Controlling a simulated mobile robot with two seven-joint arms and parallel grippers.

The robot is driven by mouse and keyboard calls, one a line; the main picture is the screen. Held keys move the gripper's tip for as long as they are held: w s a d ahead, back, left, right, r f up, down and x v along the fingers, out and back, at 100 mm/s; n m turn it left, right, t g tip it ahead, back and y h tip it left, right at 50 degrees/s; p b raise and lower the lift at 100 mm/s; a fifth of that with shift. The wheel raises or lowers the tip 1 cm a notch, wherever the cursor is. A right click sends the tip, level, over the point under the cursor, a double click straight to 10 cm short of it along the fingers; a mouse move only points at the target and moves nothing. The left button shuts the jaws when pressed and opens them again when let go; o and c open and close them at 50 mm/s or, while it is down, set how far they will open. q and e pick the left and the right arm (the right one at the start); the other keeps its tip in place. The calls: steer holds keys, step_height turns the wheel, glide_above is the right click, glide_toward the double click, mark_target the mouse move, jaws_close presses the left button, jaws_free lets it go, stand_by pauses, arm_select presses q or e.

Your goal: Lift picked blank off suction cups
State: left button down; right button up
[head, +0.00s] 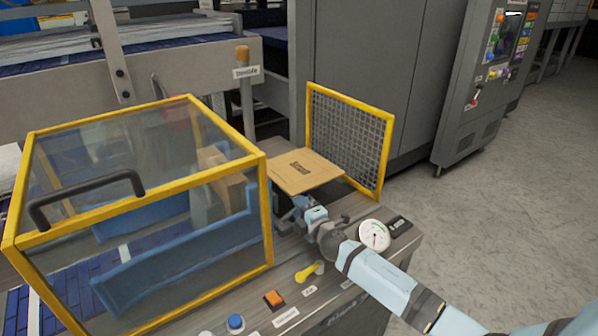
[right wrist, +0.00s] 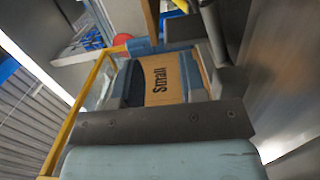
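The flat tan cardboard blank (head: 310,172) carries a dark printed label and lies level beside the yellow mesh guard in the head view. In the right wrist view the blank (right wrist: 165,80) shows the word "Small" between my two fingers. My right gripper (head: 296,207) is just in front of the blank's near edge, low over the machine top. Its fingers stand apart, so it looks open; I cannot tell whether they touch the blank. The suction cups are hidden. My left gripper is in neither view.
A yellow-framed clear guard box (head: 150,190) with a black handle stands left of my right gripper. A yellow mesh guard (head: 350,138) stands behind the blank. A round gauge (head: 374,235), a yellow lever (head: 308,271) and push buttons (head: 274,299) are on the panel close to my right arm.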

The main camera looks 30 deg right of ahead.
mark_target(288, 194)
steer(key=shift+w, duration=1.25)
steer(key=w, duration=0.5)
steer(key=shift+w+r+b, duration=0.2)
steer(key=shift+w+b, duration=0.1)
jaws_close()
